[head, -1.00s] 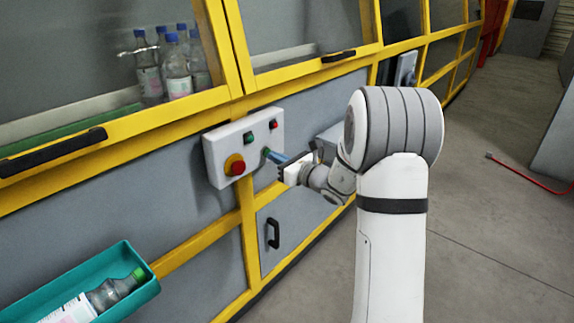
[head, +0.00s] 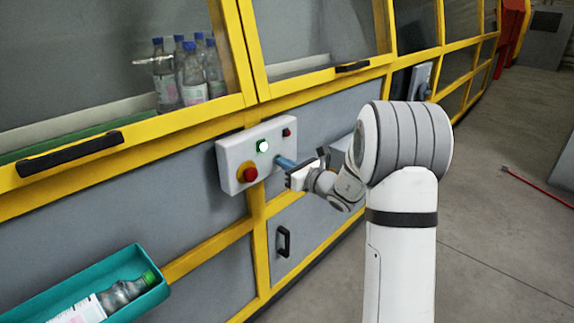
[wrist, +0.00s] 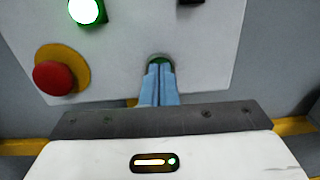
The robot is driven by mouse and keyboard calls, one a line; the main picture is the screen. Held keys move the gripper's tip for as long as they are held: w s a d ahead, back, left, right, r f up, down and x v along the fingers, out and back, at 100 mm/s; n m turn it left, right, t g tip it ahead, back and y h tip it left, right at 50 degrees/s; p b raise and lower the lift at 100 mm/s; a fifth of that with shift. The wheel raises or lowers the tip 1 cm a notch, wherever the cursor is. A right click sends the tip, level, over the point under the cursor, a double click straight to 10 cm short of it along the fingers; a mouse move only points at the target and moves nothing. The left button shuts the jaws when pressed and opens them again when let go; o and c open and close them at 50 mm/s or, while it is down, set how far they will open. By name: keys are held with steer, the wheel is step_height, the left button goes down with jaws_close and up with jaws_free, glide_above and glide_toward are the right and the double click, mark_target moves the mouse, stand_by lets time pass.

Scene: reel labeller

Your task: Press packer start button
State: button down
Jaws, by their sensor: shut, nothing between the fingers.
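The white control box (head: 233,160) is mounted on the machine front. A green button (wrist: 160,58) shows around my fingertips in the wrist view, mostly hidden by them. My gripper (head: 279,161) has its blue fingers shut together, with nothing between them, and the tips are at the button. They appear to touch it; how far it is pushed in is hidden. A green lamp (head: 262,146) at the upper part of the box glows brightly, and it also shows in the wrist view (wrist: 86,10). A small red lamp (head: 287,132) beside it looks dark.
A red mushroom button (head: 250,174) on a yellow base sits left of my fingers on the box. Bottles (head: 192,75) stand behind the yellow-framed window. A teal tray (head: 150,297) holding a bottle is at lower left. Grey floor (head: 490,240) is open at right.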

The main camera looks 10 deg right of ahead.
steer(key=v, duration=1.4)
steer(key=shift+p, duration=0.4)
steer(key=s+a+r+n+g+p, duration=0.5)
steer(key=s+a+n+g+p, duration=0.15)
steer(key=s+n, duration=0.2)
steer(key=s+a+r+n+g+p, duration=0.5)
steer(key=s+a+n+g, duration=0.1)
steer(key=s+a+n, duration=0.25)
steer(key=s+d+r+n+h+p, duration=0.8)
steer(key=s+n+h, duration=0.2)
steer(key=s+n, duration=0.1)
steer(key=shift+d+n, duration=0.2)
steer(key=shift+n, duration=0.4)
steer(key=shift+s, duration=0.1)
